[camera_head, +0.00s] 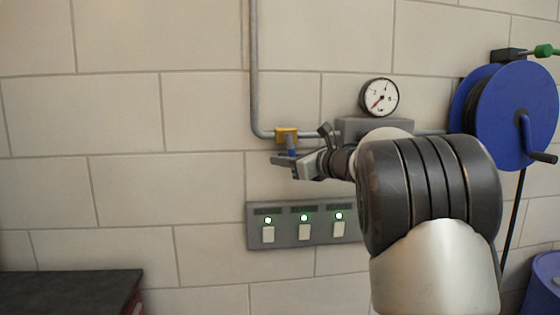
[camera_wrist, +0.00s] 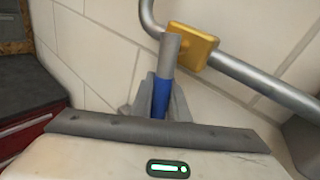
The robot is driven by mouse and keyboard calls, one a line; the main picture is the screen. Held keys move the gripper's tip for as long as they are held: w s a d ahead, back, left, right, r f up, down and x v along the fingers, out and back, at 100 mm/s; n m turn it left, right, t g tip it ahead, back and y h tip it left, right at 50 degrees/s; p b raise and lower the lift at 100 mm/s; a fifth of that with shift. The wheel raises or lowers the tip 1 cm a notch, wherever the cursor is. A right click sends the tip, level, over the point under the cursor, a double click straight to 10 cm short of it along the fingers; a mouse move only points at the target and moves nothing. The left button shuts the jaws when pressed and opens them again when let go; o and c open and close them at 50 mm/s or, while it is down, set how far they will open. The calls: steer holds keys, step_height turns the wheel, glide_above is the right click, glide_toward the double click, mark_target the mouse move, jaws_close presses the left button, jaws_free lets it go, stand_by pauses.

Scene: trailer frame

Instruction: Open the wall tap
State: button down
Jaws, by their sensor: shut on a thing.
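The wall tap has a yellow body (camera_head: 286,134) on a grey pipe and a lever with a blue grip (camera_head: 291,152). In the wrist view the yellow body (camera_wrist: 197,47) sits at the upper middle. The lever has a grey upper end, and its blue grip (camera_wrist: 160,97) points down toward me. My gripper (camera_head: 289,161) is at the lever, just below the yellow body. In the wrist view my gripper (camera_wrist: 160,100) has its grey fingers on both sides of the blue grip, shut on it. The lower end of the lever is hidden by my gripper.
A grey pipe (camera_head: 254,70) runs down the wall and bends right. A pressure gauge (camera_head: 379,97) and a blue hose reel (camera_head: 520,115) are to the right. A switch panel (camera_head: 304,224) with lit green lamps is below. A dark-topped cabinet (camera_head: 70,290) stands lower left.

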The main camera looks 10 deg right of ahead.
steer(key=shift+d+r+n+g+h+p, duration=0.45)
steer(key=shift+d+n+h+p, duration=0.55)
steer(key=shift+n+h+p, duration=0.3)
steer(key=shift+d+r+n+g+h+p, duration=0.45)
steer(key=shift+d+n+h+p, duration=0.65)
steer(key=shift+n+p, duration=0.3)
steer(key=shift+d+r+n+g+h+p, duration=0.45)
steer(key=shift+d+n+h+p, duration=0.5)
steer(key=shift+n+h+p, duration=0.4)
steer(key=c, duration=1.7)
jaws_free()
steer(key=shift+s+r, duration=0.1)
steer(key=shift+r, duration=0.05)
